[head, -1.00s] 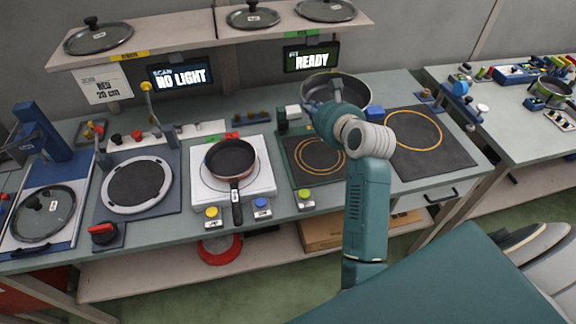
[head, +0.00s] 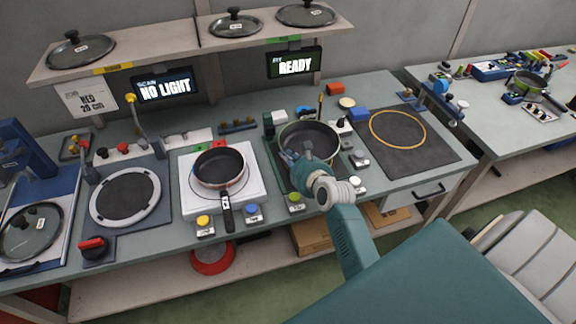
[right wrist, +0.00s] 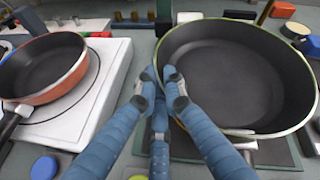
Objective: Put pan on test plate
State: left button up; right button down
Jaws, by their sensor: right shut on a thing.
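A dark pan (head: 318,136) with a pale greenish rim is over the dark green plate (head: 284,180) below the READY screen. It also shows in the right wrist view (right wrist: 225,85). Whether it touches the plate is unclear. My right gripper (head: 289,156) is shut on the near left side of this pan; its blue fingers (right wrist: 160,84) meet at the rim in the right wrist view. The plate's ring marks are hidden under the pan. My left gripper is not in view.
A smaller red pan (head: 219,165) sits on the white plate (head: 252,200) to the left. A black mat with an orange ring (head: 432,150) lies empty to the right. Small blocks and knobs (head: 357,115) stand behind and beside the green plate. A shelf with lids (head: 235,24) hangs above.

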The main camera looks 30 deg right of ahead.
jog(key=shift+f, duration=1.8)
jog(key=c, duration=2.3)
grip_release()
jog(key=shift+f, duration=0.25)
jog(key=o, duration=0.4)
jog(key=shift+o, duration=0.2)
